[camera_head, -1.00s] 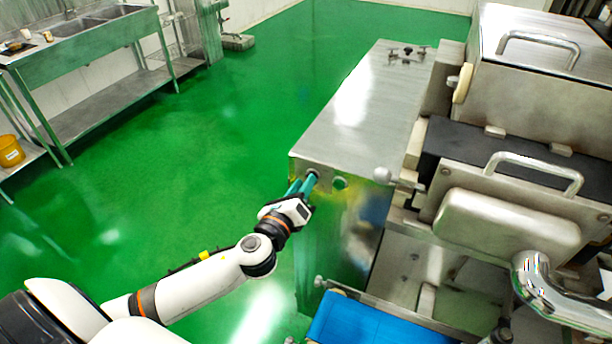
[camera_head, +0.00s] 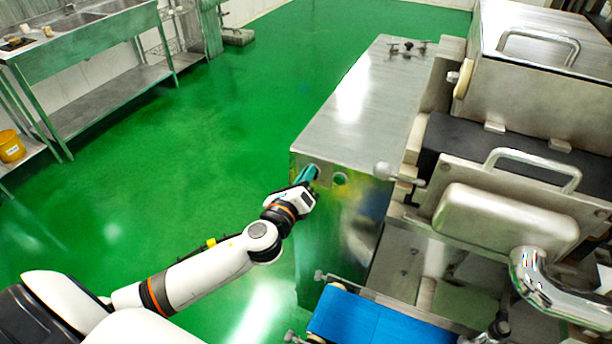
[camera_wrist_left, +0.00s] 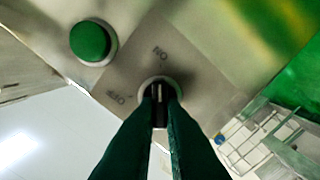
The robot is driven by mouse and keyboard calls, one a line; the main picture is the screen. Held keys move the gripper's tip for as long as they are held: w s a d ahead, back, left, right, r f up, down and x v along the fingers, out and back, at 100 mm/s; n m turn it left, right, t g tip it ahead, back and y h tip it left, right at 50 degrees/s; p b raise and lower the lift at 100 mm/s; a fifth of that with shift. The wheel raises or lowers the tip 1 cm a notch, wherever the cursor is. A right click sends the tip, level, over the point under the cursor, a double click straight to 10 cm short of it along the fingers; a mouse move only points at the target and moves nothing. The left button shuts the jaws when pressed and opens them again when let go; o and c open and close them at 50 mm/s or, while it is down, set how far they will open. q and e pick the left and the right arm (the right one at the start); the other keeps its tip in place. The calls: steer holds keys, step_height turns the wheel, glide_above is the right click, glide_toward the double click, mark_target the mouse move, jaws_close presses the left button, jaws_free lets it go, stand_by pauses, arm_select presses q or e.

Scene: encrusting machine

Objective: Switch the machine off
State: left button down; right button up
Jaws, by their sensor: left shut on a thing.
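The machine (camera_head: 350,110) is a steel cabinet with a control face on its near end. In the left wrist view, a black rotary knob (camera_wrist_left: 159,92) sits on a steel plate marked ON and, seemingly, OFF. The knob's light line points roughly toward ON. My left gripper (camera_wrist_left: 160,108) has its green fingers shut on the knob, one on each side. In the head view my left gripper (camera_head: 309,176) reaches the cabinet's near face and hides the knob. My right gripper is not in view.
A green button (camera_wrist_left: 90,41) sits beside the knob plate. A blue conveyor belt (camera_head: 355,322) lies at the bottom. Steel machine housings (camera_head: 535,80) crowd the right. Green floor (camera_head: 190,150) is open at left, before a sink table (camera_head: 90,60).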

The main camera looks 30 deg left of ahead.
arm_select(q)
steer(key=shift+f+n, duration=0.1)
steer(key=shift+n, duration=0.2)
steer(key=n, duration=1.1)
steer(key=f+n+b, duration=0.1)
steer(key=n, duration=0.5)
stand_by(0.3)
steer(key=c, duration=1.5)
jaws_free()
steer(key=shift+s, duration=0.1)
